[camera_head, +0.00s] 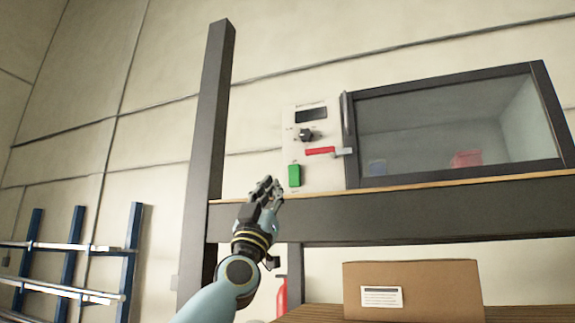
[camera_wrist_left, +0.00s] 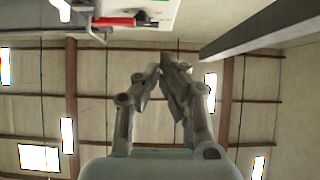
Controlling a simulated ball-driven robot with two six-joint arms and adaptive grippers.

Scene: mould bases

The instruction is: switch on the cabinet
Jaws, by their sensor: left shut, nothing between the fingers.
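The cabinet has a dark-framed glass door (camera_head: 450,128) and a white control panel (camera_head: 320,172) on its left side. The panel carries a dark display (camera_head: 311,115), a black knob (camera_head: 306,134), a red lever (camera_head: 320,151) with a grey end, and a green button (camera_head: 294,176) low at the left. My left gripper (camera_head: 272,184) is shut and empty, just below and left of the green button; I cannot tell the gap in depth. In the left wrist view the gripper (camera_wrist_left: 161,66) shows shut, with the red lever (camera_wrist_left: 112,21) at the top. My right gripper is not in view.
The cabinet stands on a dark shelf beam (camera_head: 400,212) beside a dark upright post (camera_head: 208,130). A cardboard box (camera_head: 440,290) sits on a lower wooden shelf. A red extinguisher-like object (camera_head: 281,295) is below. A blue-posted rack (camera_head: 70,245) stands at the left.

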